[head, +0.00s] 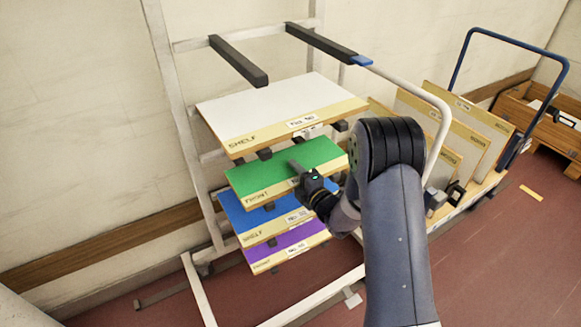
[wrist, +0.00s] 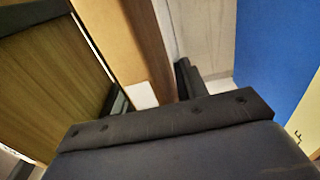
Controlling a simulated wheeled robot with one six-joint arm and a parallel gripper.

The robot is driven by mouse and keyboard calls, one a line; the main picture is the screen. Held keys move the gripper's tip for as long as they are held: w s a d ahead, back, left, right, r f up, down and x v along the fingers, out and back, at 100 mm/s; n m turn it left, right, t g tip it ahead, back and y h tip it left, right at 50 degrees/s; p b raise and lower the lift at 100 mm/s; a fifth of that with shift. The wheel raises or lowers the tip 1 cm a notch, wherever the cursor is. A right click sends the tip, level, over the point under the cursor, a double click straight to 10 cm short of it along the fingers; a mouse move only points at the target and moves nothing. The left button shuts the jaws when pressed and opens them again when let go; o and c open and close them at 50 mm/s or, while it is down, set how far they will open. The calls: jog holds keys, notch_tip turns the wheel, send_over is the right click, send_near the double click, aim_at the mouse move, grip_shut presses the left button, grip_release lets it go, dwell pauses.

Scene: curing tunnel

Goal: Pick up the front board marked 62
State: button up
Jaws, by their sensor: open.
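Two boards on the rack read FRONT on their cream edges: a green one (head: 262,179) and a purple one (head: 275,249) at the bottom. Their number labels are too small or too covered to read surely, so I cannot tell which is 62. My gripper (head: 301,171) is open at the green board's front edge, right of its middle, and hides part of that edge. I cannot tell whether the jaws are around the edge or touching it. In the wrist view, a dark part of my gripper fills the bottom, and its fingertips do not show clearly.
A white SHELF board (head: 275,108) lies above the green one, and a blue SHELF board (head: 255,219) lies below it, with narrow gaps. Empty dark rack arms (head: 238,62) stick out higher up. At right, a cart (head: 488,190) holds upright boards (head: 470,120).

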jog(key=shift+c, duration=0.4)
grip_shut()
